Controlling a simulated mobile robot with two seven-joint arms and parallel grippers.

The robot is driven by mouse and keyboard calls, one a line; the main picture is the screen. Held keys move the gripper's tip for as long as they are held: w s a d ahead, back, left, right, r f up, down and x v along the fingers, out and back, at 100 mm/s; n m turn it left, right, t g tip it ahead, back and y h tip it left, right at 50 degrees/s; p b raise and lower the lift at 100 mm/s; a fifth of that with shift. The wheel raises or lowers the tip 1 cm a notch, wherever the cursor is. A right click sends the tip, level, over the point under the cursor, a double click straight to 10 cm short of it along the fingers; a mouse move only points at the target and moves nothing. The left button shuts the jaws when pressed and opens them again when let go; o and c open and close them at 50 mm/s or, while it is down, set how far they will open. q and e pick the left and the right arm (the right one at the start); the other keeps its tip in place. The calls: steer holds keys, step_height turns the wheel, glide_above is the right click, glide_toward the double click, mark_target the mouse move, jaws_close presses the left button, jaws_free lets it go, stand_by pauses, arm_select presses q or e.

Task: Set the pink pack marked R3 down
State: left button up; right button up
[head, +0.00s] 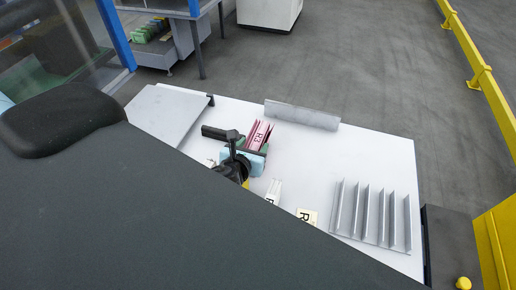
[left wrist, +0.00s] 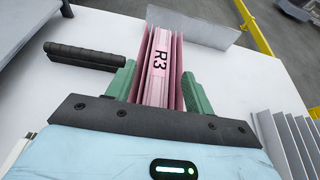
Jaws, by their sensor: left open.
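The pink pack marked R3 (head: 260,132) stands on the white table, at the table's middle in the head view. Its thin pink sheets and R3 label show in the left wrist view (left wrist: 160,65). My left gripper (head: 258,145) is open, with its two green fingers on either side of the near part of the pack. In the left wrist view the left gripper (left wrist: 160,88) has the pack between its fingers; any gap to them is very small. The pack's lower edge is hidden by the gripper body. My right gripper is not in view.
A grey finned rack (head: 372,240) stands at the table's right, and an upright metal plate (head: 302,115) stands behind the pack. A black bar (left wrist: 85,57) lies left of the pack. Labelled pieces, one white (head: 273,191) and one cream (head: 306,214), lie nearer. A yellow rail (head: 480,75) runs beyond.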

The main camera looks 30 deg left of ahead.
mark_target(258, 139)
arm_select(q)
steer(key=shift+x, duration=1.65)
steer(key=shift+c, duration=0.4)
jaws_close()
